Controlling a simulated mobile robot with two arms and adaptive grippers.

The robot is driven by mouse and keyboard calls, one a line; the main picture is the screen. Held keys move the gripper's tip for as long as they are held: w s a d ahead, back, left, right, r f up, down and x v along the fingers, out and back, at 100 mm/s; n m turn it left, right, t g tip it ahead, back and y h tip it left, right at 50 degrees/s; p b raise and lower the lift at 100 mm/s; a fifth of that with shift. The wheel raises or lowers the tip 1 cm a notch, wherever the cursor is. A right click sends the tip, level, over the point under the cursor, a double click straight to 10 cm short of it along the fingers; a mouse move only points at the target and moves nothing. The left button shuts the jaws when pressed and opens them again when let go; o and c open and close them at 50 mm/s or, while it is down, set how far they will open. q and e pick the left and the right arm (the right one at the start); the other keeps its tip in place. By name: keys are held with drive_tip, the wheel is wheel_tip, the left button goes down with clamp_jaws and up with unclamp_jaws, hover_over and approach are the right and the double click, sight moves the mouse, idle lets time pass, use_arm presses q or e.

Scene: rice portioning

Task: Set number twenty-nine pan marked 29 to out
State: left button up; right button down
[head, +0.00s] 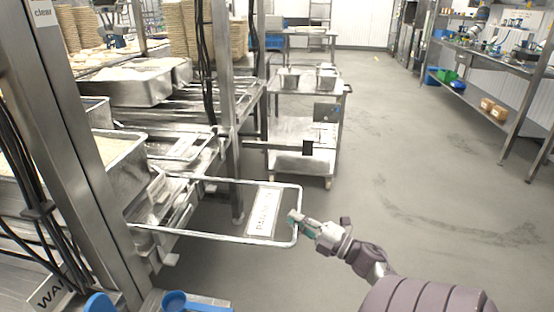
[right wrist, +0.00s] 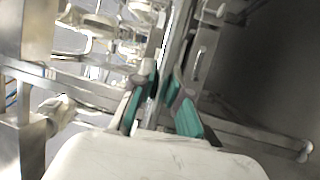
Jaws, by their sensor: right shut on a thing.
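My right gripper (head: 297,217) is shut on the pan's right rim, near the front corner. In the right wrist view its teal-padded fingers (right wrist: 160,98) are on either side of a thin metal edge. The pan's left end is at the rack, partly hidden by the post. My left gripper is not in view.
The metal rack (head: 226,110) holds other trays and a deep pan (head: 128,82). A steel cart (head: 305,130) with small pans stands behind. A workbench (head: 490,58) runs along the right. The floor between is clear.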

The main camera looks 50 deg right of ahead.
drive_tip(key=shift+s+d, duration=0.45)
drive_tip(key=shift+s, duration=0.25)
drive_tip(key=c, duration=1.1)
unclamp_jaws()
drive_tip(key=shift+s+d, duration=0.15)
drive_tip(key=shift+s, duration=0.1)
drive_tip(key=shift+c, duration=0.2)
drive_tip(key=shift+w, duration=0.1)
drive_tip(key=v, duration=1.2)
